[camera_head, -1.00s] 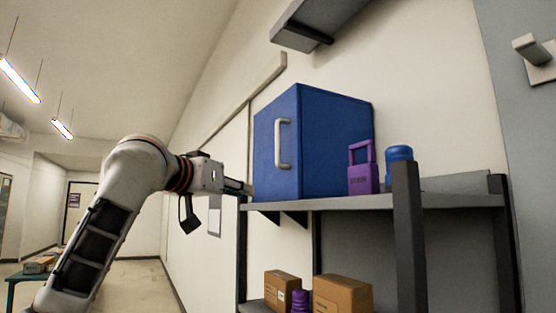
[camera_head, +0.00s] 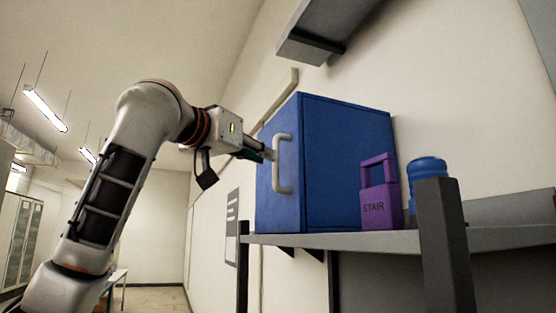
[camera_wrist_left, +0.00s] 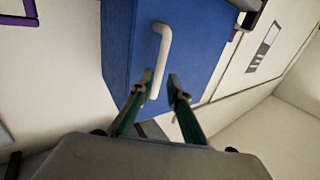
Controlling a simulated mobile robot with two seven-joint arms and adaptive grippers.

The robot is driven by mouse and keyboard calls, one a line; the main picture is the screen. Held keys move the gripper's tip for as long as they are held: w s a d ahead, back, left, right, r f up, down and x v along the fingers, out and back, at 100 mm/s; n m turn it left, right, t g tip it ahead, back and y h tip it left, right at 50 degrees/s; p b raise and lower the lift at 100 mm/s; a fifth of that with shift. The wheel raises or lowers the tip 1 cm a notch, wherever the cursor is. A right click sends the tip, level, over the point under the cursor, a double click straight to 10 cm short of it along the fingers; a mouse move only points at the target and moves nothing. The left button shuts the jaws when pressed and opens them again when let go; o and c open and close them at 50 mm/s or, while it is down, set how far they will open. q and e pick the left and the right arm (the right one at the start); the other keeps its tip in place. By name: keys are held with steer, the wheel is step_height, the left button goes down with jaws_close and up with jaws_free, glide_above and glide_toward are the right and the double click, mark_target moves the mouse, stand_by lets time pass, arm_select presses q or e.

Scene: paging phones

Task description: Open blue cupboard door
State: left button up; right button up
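The blue cupboard (camera_head: 345,165) stands on the grey shelf. Its door (camera_head: 264,200) is closed and carries a pale upright handle (camera_head: 284,165). My left gripper (camera_head: 268,154) is at the handle's left side in the head view. In the left wrist view the gripper (camera_wrist_left: 162,85) is open, and the lower part of the handle (camera_wrist_left: 160,60) lies between its two fingertips. I cannot tell whether either finger touches it. My right gripper is not in view.
A purple block marked STAIR (camera_head: 380,200) and a blue round container (camera_head: 427,175) stand on the shelf (camera_head: 350,241) right of the cupboard. A dark shelf post (camera_head: 445,245) rises in front. A grey wall shelf (camera_head: 318,30) hangs above.

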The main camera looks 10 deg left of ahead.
mark_target(276, 187)
arm_select(q)
steer(key=p+x, duration=0.1)
steer(key=x, duration=0.4)
steer(key=shift+w+d+p, duration=0.1)
steer(key=shift+p, duration=0.2)
steer(key=shift+w+d, duration=0.1)
steer(key=shift+w, duration=0.15)
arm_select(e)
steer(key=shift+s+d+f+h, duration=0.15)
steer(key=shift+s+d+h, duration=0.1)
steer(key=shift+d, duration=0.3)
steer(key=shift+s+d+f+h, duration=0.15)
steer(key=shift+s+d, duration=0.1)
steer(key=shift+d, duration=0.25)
arm_select(q)
jaws_close()
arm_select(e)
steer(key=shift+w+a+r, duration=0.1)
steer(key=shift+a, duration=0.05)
